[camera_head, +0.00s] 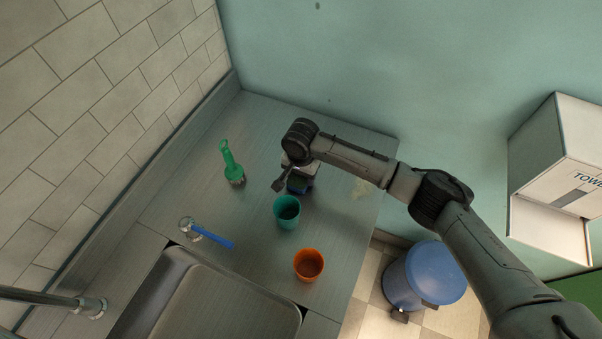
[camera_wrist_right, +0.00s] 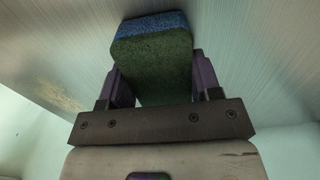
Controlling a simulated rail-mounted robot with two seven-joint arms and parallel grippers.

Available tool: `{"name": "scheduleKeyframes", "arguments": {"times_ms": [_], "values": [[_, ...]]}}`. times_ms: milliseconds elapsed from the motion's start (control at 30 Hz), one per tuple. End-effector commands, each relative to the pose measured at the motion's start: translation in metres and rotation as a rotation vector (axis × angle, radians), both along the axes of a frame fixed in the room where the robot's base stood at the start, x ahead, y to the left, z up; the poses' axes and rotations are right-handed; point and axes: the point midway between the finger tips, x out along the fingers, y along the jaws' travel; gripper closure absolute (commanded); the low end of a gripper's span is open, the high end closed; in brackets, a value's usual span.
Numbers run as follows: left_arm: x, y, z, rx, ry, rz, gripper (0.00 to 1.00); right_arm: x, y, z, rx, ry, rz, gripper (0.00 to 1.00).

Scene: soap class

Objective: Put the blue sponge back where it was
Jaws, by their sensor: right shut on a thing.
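My right gripper (camera_wrist_right: 162,92) is shut on the blue sponge (camera_wrist_right: 150,60), one finger on each side of it. In the right wrist view the sponge is a block with a blue layer and a dark green layer. In the head view the sponge (camera_head: 297,184) is a small dark patch under the right gripper (camera_head: 290,182), at the back right part of the counter, just behind the teal cup. Most of it is hidden by the wrist there. I cannot tell whether it touches the counter. My left gripper does not show.
A teal cup (camera_head: 287,213) stands close to the right gripper. An orange cup (camera_head: 309,265) is nearer the front. The sink (camera_head: 200,305) is front left. A blue bin (camera_head: 425,275) stands off the counter's right edge.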

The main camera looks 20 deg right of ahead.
Motion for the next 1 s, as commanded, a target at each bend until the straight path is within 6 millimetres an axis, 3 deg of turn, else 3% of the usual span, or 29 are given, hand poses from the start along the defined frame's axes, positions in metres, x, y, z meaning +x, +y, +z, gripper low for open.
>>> {"name": "scheduleKeyframes", "arguments": {"times_ms": [267, 300, 533, 833, 1000], "values": [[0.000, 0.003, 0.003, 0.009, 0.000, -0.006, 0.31, 0.000, 0.000, -0.002, 0.001, 0.001, -0.001, 0.64], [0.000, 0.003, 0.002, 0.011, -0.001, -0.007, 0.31, 0.000, 0.000, -0.003, 0.001, -0.001, -0.001, 0.38], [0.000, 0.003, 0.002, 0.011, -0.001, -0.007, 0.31, 0.000, 0.000, -0.002, 0.000, 0.000, 0.000, 0.16], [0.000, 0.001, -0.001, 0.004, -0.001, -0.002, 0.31, 0.000, 0.000, 0.000, 0.000, -0.001, 0.001, 0.16], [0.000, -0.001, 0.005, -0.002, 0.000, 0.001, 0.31, 0.001, 0.000, 0.023, 0.001, -0.001, 0.000, 0.16]]}}
